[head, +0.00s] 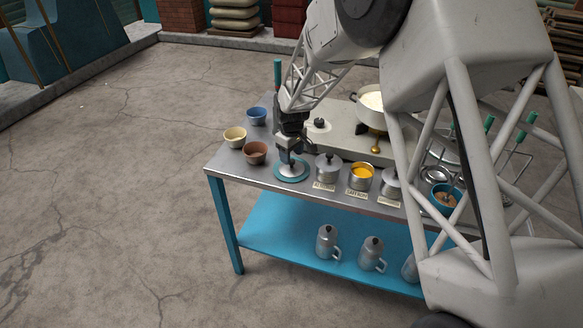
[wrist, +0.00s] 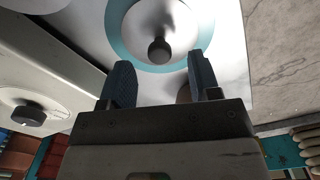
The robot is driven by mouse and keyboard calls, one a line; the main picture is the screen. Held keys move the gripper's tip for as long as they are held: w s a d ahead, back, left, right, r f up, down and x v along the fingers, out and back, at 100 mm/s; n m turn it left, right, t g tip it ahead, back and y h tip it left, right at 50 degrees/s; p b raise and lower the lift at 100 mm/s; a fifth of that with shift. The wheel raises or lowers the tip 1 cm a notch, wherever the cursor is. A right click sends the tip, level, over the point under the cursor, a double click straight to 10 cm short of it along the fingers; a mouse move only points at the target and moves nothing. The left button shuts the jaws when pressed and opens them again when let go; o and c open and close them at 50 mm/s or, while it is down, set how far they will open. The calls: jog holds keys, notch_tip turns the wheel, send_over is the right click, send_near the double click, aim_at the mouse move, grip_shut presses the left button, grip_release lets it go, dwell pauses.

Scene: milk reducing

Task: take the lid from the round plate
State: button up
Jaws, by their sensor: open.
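The round plate (head: 279,177) is a flat disc with a teal rim on the metal table's front left part. Its teal rim also shows in the wrist view (wrist: 120,22). The lid (wrist: 178,22) is a shiny grey disc with a dark round knob (wrist: 159,49), and it lies on the plate. In the head view the lid (head: 292,172) is partly hidden by my gripper. My gripper (head: 291,156) is right above the plate, pointing down. In the wrist view my gripper (wrist: 162,75) is open, with its two dark fingers apart and the knob showing beyond and between their tips.
Brown (head: 255,152), cream (head: 235,137) and blue (head: 257,116) bowls stand left of the plate. A lidded tin (head: 328,169) and an open tin of yellow powder (head: 361,176) stand close on its right. A stove with a white pot (head: 371,106) is behind.

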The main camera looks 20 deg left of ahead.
jog(key=shift+f, duration=1.85)
jog(key=c, duration=1)
jog(key=shift+r, duration=0.15)
jog(key=shift+r, duration=0.5)
jog(key=shift+s+d+r, duration=0.1)
jog(key=shift+s+r, duration=0.05)
jog(key=shift+r, duration=0.45)
jog(key=shift+s+d+r, duration=0.1)
jog(key=shift+s+r, duration=0.05)
jog(key=shift+r, duration=0.4)
jog(key=s+d, duration=0.2)
jog(key=s, duration=0.2)
jog(key=s+d+r, duration=0.1)
jog(key=s+d, duration=0.2)
jog(key=s, duration=0.1)
jog(key=s+d, duration=0.3)
jog(key=s, duration=0.2)
jog(key=shift+r, duration=0.2)
